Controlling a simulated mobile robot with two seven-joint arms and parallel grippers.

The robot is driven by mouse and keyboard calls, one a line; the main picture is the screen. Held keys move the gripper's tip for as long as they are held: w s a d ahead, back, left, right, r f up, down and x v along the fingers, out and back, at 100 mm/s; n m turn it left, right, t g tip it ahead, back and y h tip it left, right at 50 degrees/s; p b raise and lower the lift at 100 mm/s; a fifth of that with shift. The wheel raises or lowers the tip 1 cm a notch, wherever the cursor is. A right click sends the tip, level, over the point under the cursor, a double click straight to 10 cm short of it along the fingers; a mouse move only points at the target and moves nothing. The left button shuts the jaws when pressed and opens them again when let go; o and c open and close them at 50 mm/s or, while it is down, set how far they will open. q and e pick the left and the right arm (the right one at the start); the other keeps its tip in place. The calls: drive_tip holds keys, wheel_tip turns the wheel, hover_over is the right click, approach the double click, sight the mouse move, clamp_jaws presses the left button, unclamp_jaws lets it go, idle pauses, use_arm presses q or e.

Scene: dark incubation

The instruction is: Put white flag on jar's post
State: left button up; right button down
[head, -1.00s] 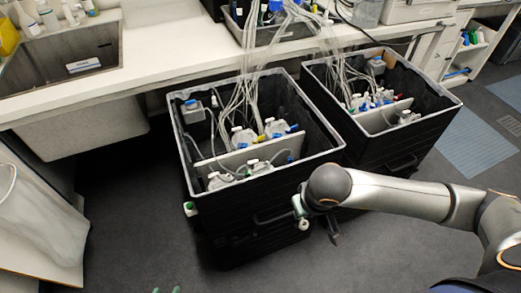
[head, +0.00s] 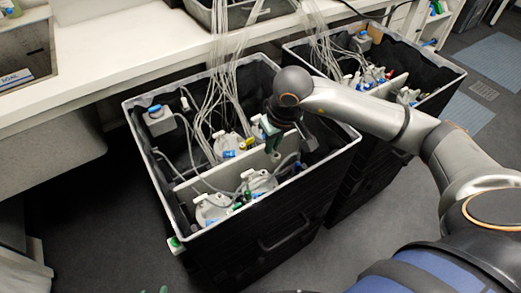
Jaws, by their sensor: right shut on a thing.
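My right gripper (head: 273,150) reaches over the front part of the left black crate (head: 290,216). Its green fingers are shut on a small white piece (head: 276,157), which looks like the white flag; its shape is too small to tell. White-capped jars stand in the crate: one at the front left (head: 212,208), one (head: 258,182) just below the gripper, and others behind the divider. No post can be told apart on them, and the gripper hides part of the crate. My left gripper (head: 153,290) shows only as two green fingertips, apart, at the bottom edge.
A pale divider (head: 208,178) crosses the left crate. A second black crate (head: 425,105) stands close on the right, under my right arm. A green-and-white piece (head: 175,244) sits at the crate's front left corner.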

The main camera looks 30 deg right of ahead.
sight(274, 156)
drive_tip(key=f, duration=0.2)
drive_tip(key=f+b, duration=0.1)
drive_tip(key=f, duration=0.1)
drive_tip(key=shift+s+f, duration=0.1)
drive_tip(key=shift+s, duration=0.2)
drive_tip(key=shift+f, duration=0.35)
drive_tip(key=shift+s+b+x, duration=0.2)
drive_tip(key=shift+b+x, duration=0.3)
drive_tip(key=shift+x, duration=0.35)
drive_tip(key=shift+s+b+x, duration=0.2)
drive_tip(key=shift+b+x, duration=0.35)
drive_tip(key=shift+x, duration=0.3)
drive_tip(key=shift+s+b+x, duration=0.2)
drive_tip(key=shift+b+x, duration=0.3)
drive_tip(key=shift+x, duration=0.35)
use_arm(q)
drive_tip(key=f, duration=0.2)
drive_tip(key=s+f, duration=0.1)
drive_tip(key=shift+d+f, duration=0.1)
drive_tip(key=shift+f, duration=0.25)
use_arm(e)
drive_tip(key=shift+s+f, duration=0.1)
drive_tip(key=shift+f, duration=0.45)
